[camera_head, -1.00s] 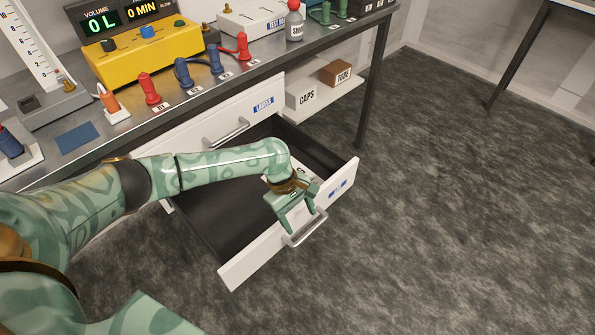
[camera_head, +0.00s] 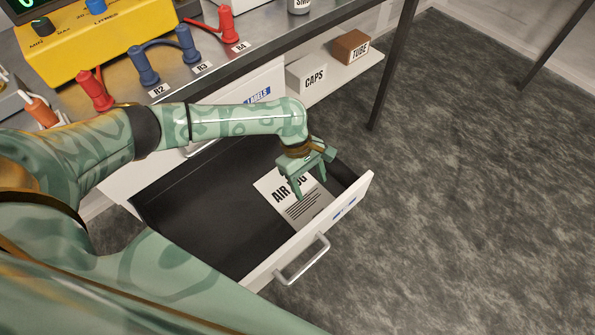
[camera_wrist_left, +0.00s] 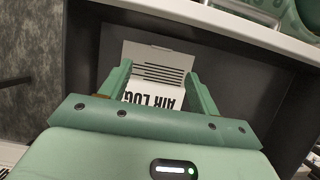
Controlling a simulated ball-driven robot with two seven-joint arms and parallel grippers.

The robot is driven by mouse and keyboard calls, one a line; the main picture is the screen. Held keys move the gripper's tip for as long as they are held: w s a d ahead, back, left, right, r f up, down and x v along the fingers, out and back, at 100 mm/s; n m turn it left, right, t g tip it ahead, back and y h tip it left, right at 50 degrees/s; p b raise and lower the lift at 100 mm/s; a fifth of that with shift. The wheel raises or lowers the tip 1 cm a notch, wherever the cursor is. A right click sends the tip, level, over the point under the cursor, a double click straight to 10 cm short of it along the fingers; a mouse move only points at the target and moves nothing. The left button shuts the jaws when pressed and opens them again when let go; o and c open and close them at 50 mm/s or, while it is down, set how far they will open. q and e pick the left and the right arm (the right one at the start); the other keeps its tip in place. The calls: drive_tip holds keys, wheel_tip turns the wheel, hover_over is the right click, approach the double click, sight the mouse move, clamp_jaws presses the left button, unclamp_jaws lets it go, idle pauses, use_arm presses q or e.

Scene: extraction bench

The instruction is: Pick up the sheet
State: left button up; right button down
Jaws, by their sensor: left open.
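A white sheet (camera_head: 301,208) printed "AIR LOG" lies on the dark floor of the open drawer (camera_head: 200,213), near its front right. My left gripper (camera_head: 310,190) is above the sheet with its fingers pointing down, open and empty, and covers part of it. In the left wrist view the sheet (camera_wrist_left: 158,68) shows between and beyond the two spread fingers (camera_wrist_left: 160,92), its lettering upside down. I cannot tell how far the fingertips are above the sheet. My right gripper is not in view.
The drawer's front panel has a metal handle (camera_head: 302,260). The bench (camera_head: 265,48) above holds a yellow device (camera_head: 105,45) and red and blue connectors. A shelf to the right carries a CAPS box (camera_head: 312,74) and a brown TUBE box (camera_head: 351,46). Open floor lies right.

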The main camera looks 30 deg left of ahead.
sight(317, 208)
use_arm(q)
drive_tip(key=b+x, duration=0.1)
drive_tip(key=x, duration=0.3)
drive_tip(key=shift+w+a, duration=0.1)
drive_tip(key=shift+f+b, duration=0.35)
drive_tip(key=shift+f, duration=0.05)
drive_tip(key=b+x, duration=0.2)
drive_tip(key=x, duration=0.1)
drive_tip(key=b+x, duration=0.1)
drive_tip(key=x, duration=0.1)
drive_tip(key=shift+s+b, duration=0.35)
drive_tip(key=shift+d+f, duration=0.1)
drive_tip(key=shift+d, duration=0.15)
drive_tip(key=shift+r, duration=0.25)
drive_tip(key=c, duration=1)
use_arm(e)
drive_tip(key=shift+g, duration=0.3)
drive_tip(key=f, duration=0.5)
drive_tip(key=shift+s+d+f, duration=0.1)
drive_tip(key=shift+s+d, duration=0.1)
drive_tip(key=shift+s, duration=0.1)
